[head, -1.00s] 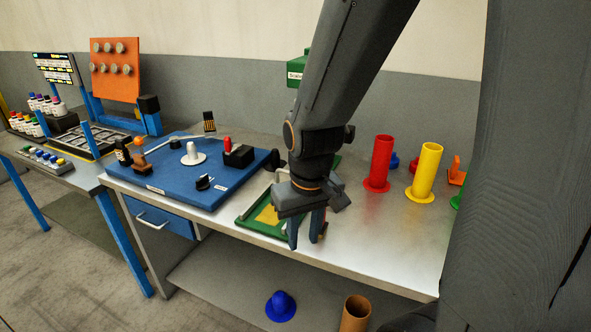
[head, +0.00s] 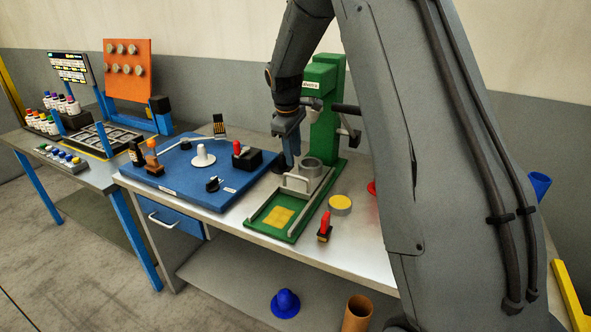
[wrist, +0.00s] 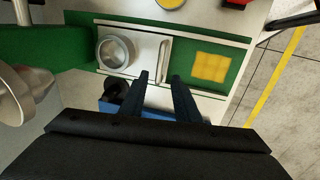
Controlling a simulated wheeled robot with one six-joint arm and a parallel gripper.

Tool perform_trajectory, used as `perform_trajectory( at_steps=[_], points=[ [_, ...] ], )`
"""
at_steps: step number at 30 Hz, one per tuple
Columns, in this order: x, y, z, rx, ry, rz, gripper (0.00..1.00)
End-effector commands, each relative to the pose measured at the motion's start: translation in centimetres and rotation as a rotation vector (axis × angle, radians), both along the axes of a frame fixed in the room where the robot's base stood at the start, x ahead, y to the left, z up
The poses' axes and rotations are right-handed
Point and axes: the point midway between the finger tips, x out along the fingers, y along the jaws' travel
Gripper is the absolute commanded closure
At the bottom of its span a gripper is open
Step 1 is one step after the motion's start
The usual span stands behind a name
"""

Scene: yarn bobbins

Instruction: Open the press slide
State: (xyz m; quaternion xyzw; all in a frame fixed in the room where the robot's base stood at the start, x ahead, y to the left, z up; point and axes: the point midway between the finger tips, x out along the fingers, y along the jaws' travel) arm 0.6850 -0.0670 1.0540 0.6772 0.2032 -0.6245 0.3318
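The green press (head: 322,105) stands on the table with a lever at its right side. Its slide carries a metal cup (head: 311,167) and a pale upright handle (head: 297,184); the cup (wrist: 114,52) and handle (wrist: 165,58) also show in the wrist view. The green track (head: 266,228) in front of the slide has a yellow square (head: 280,217) and is otherwise bare. My gripper (head: 292,158) is left of the press column. In the wrist view my gripper (wrist: 161,82) is open, its fingers pointing at the handle's near end; I cannot tell whether they touch it.
The blue board (head: 180,185) with several fixtures lies left of the press. A yellow-topped disc (head: 341,203) and a red-handled stamp (head: 325,228) stand to its right. My arm hides the table's right part. A blue flanged piece (head: 286,302) and a brown tube (head: 357,314) are below.

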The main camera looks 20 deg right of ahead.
Motion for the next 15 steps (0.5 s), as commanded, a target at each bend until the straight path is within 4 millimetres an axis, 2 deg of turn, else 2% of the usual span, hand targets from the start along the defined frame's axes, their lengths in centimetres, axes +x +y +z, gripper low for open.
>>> perform_trajectory(
  at_steps=[15],
  points=[
    [0.8,-0.9,-6.2,0.0,0.003,-0.001,0.71]
  ],
)
